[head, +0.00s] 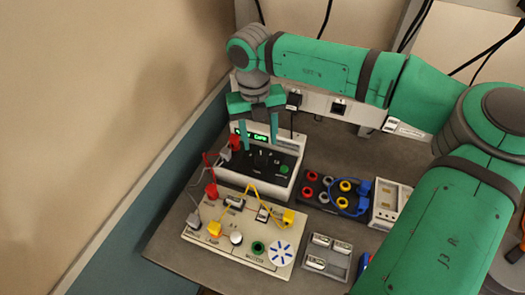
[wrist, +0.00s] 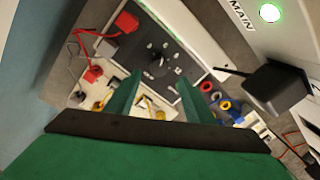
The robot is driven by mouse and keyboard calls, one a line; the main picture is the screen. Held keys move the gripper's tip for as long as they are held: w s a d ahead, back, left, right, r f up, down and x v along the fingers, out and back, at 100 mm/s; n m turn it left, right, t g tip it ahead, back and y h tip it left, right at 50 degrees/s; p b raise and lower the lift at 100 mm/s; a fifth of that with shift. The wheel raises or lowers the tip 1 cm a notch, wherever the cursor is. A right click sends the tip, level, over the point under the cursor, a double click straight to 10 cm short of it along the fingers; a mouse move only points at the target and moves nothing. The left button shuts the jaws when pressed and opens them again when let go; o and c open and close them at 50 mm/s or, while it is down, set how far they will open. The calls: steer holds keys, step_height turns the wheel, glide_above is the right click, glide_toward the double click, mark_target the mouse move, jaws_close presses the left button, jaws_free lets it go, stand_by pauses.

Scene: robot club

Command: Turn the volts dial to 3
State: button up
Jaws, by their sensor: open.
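The power supply box (head: 278,191) stands at the back left of the table, with a black sloping panel and a lit green display (head: 254,137). The dark volts dial (head: 262,158) sits on that panel; it also shows in the wrist view (wrist: 155,58), small and blurred. Its pointer and setting cannot be read. My gripper (head: 260,146) is open, with its two green fingers pointing down in front of the display, above the panel. In the wrist view, my gripper (wrist: 157,100) has its fingers apart with nothing held between them, and the dial appears beyond the fingertips.
A red plug (head: 235,142) with a lead is at the panel's left. A cream circuit board (head: 215,240) with wires lies in front. A black socket block (head: 310,190), a battery tray (head: 327,258) and a meter (head: 390,204) are to the right. A wall runs along the left.

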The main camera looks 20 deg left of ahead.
mark_target(261, 157)
step_height(261, 157, down, 6)
steer(key=shift+s+r, duration=0.15)
steer(key=shift+r, duration=0.05)
steer(key=shift+f, duration=0.65)
steer(key=shift+c, duration=0.4)
steer(key=shift+w, duration=0.25)
steer(key=c, duration=1)
